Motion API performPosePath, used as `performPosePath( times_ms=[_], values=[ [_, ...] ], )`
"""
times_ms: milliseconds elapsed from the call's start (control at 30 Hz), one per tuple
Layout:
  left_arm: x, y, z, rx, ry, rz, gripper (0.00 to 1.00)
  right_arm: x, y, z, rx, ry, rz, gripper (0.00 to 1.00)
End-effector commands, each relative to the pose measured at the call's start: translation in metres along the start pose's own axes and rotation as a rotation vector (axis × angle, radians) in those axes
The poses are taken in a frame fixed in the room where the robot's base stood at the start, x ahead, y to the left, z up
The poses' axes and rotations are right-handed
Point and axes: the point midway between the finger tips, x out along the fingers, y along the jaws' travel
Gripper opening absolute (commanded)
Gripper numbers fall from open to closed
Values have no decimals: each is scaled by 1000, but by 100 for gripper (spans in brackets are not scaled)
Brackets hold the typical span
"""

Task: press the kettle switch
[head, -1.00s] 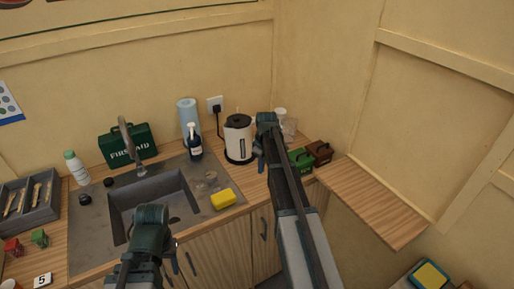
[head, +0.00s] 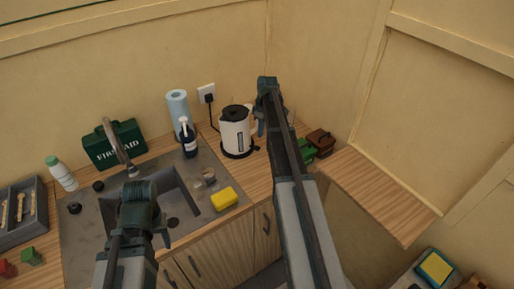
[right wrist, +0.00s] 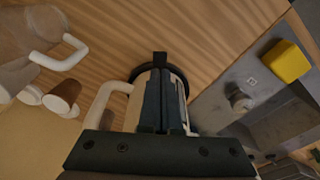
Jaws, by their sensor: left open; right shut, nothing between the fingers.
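The white kettle (head: 234,134) with a black lid stands on its dark base on the wooden counter, right of the sink. A small black tab, seemingly its switch (head: 256,148), sticks out low on its right side; it also shows in the right wrist view (right wrist: 160,58), just beyond the fingertips. My right gripper (head: 261,128) is shut and empty, pointing down just right of the kettle. In the right wrist view its fingers (right wrist: 160,75) hide much of the kettle; I cannot tell whether they touch it. My left gripper (head: 135,195) is open over the sink's front, away from the kettle.
A dark pump bottle (head: 188,140) and a blue paper roll (head: 177,108) stand left of the kettle. A yellow sponge (head: 224,198) lies in front. A cord runs to the wall socket (head: 207,93).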

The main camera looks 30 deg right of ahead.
Motion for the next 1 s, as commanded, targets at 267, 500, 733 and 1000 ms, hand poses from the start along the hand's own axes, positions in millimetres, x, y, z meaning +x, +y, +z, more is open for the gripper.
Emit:
performPosePath(
  times_ms=[267,500,733,1000],
  values=[
    [11,1,-1,2,0,0,50,11,0,0,0,0,0,0],
    [37,3,-2,6,0,-1,50,37,0,0,-1,0,0,0],
    [64,6,-4,5,0,-1,50,64,0,0,-1,0,0,0],
    [70,6,-4,4,0,-1,50,71,0,0,0,0,0,0]
  ],
)
